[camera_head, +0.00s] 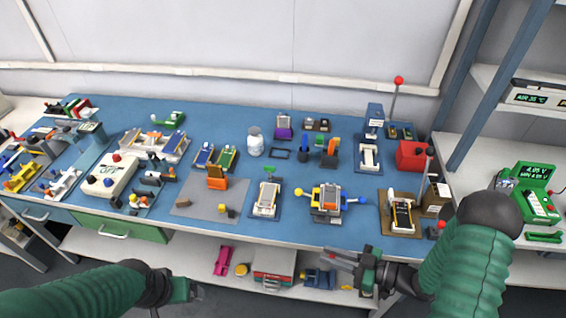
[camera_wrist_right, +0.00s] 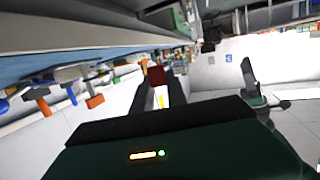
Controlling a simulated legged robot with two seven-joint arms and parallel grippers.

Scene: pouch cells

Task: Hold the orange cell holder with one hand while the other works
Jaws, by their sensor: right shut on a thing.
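The orange cell holder (camera_head: 216,183) stands upright on a grey mat (camera_head: 188,209) left of the middle of the bench. No hand is on it. My right gripper (camera_head: 338,258) is low in front of the bench's front edge, well to the right of the holder. It is shut on a small dark red thing (camera_wrist_right: 156,76), which shows between its fingers in the right wrist view; what it is I cannot tell. My left gripper (camera_head: 192,290) is at the lower left, below the bench edge and apart from the holder; its finger opening cannot be made out.
The blue bench (camera_head: 330,230) is crowded with small fixtures. A fixture with yellow and blue knobs (camera_head: 327,200) and a white cell stand (camera_head: 266,200) are near the front edge. A shelf below holds a pink piece (camera_head: 222,261) and boxes. A green meter (camera_head: 538,190) stands at right.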

